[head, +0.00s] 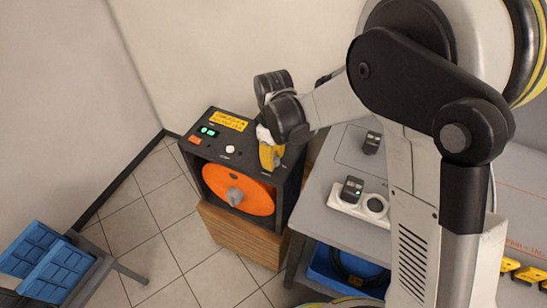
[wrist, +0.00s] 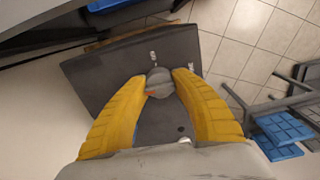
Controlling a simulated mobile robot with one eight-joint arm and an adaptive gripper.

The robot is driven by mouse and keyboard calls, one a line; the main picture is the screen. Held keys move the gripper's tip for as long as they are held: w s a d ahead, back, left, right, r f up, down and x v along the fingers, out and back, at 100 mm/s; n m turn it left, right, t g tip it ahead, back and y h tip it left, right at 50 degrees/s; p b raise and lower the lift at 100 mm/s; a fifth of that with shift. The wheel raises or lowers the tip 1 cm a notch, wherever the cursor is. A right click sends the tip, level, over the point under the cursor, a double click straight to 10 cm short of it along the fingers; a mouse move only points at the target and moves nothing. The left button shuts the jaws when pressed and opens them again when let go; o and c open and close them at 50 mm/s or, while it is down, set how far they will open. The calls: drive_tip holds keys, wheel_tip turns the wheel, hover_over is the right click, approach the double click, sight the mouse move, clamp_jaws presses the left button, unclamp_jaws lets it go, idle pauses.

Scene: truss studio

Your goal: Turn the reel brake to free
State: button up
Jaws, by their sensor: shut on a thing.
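The reel unit is a dark box (head: 222,155) with an orange reel (head: 238,190) on its front, standing on a wooden base. In the wrist view its dark top panel (wrist: 112,75) carries a round grey knob (wrist: 158,77) with a red mark, apparently the reel brake. My gripper (head: 271,158) reaches down to the panel's right end. In the wrist view my gripper's yellow fingers (wrist: 160,86) are shut on the knob from both sides. The knob is hidden by the fingers in the head view. Small pale markings sit by the knob, too small to read.
A yellow label (head: 229,120), green display and white button (head: 230,149) are on the panel. A grey bench (head: 322,180) with a charger (head: 345,200) stands close on the right. Tiled floor (head: 150,215) is clear between.

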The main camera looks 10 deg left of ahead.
sight(274, 156)
drive_tip(key=shift+n, duration=0.5)
drive_tip(key=o, duration=1.2)
wheel_tip(274, 156, up, 12)
drive_tip(key=shift+d, duration=0.1)
